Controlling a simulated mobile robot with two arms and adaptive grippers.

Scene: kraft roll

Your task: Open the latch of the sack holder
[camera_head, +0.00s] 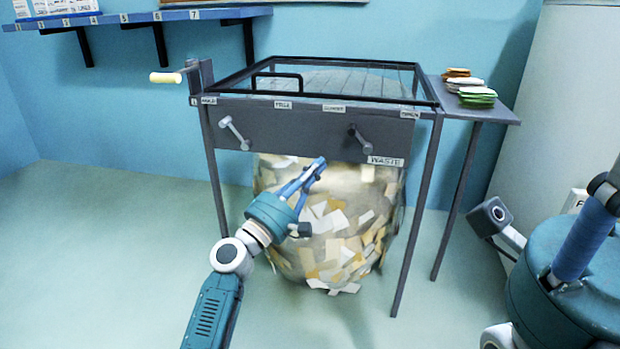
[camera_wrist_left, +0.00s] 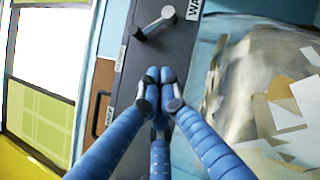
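The sack holder (camera_head: 310,120) is a dark frame on thin legs with a grey front panel. Two levers sit on the panel: a light grey one (camera_head: 234,132) at left and a darker one (camera_head: 358,138) at right, by the "WASTE" label (camera_head: 386,161). I cannot tell for sure which is the latch. A clear sack (camera_head: 335,225) full of paper scraps hangs below. My left gripper (camera_head: 318,166) is in front of the sack, below and left of the right lever. In the left wrist view its fingers (camera_wrist_left: 159,76) are together and empty, apart from a lever (camera_wrist_left: 155,22).
A crank with a pale handle (camera_head: 165,77) sticks out at the holder's left. A side shelf (camera_head: 500,113) at right bears stacked packets (camera_head: 477,97). A numbered wall shelf (camera_head: 140,17) is at the back left. The floor at left (camera_head: 100,240) is clear.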

